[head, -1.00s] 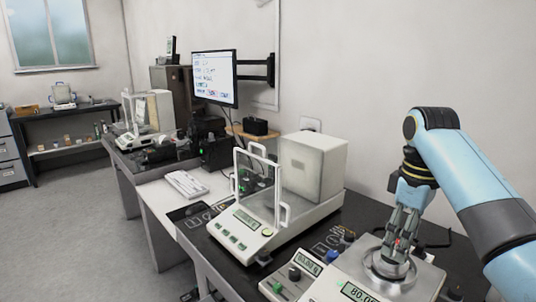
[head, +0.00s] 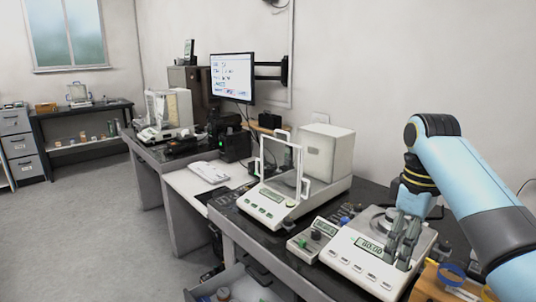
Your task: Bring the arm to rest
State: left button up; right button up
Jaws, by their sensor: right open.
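My right arm (head: 465,180) comes in from the right, light blue with a dark grey cuff. Its right gripper (head: 396,262) points down, open, with nothing seen between its fingers. The fingers show in front of the open-pan scale (head: 350,270), covering part of its right side. Whether they touch it cannot be told. My left gripper is not in view.
A balance with a glass door (head: 328,150) stands left of the scale, with a small control box (head: 308,246) between. A wooden tray with blue and yellow rings (head: 432,288) is at lower right. An open drawer (head: 262,292) juts out below. The floor (head: 100,220) at left is clear.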

jog(key=s+d+f+g+b, duration=0.1)
jog(key=s+f+g+b, duration=0.15)
jog(key=s+f, duration=0.75)
jog(key=s+f+m+g+b, duration=0.1)
jog(key=s+f+b, duration=0.35)
jog(key=f, duration=0.95)
jog(key=s+d+f+g+b, duration=0.1)
jog(key=s+f+b, duration=0.1)
jog(key=s+f, duration=0.85)
jog(key=s+d+f+m+t+h+b, duration=0.1)
jog(key=s+f+m+b, duration=0.15)
jog(key=s+f, duration=1.15)
jog(key=s+d+f+m+t+b, duration=0.15)
jog(key=s+f+b, duration=0.25)
jog(key=s+f, duration=0.95)
pick_arm(q)
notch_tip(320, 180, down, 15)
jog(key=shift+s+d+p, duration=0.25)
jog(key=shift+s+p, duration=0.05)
jog(key=shift+p, duration=0.05)
pick_arm(e)
jog(key=w+m+t, duration=0.1)
jog(key=w+r+m+t, duration=0.1)
jog(key=m+t, duration=0.1)
jog(key=shift+w+d+r, duration=0.1)
jog(key=shift+w+d, duration=0.1)
jog(key=shift+w, duration=0.15)
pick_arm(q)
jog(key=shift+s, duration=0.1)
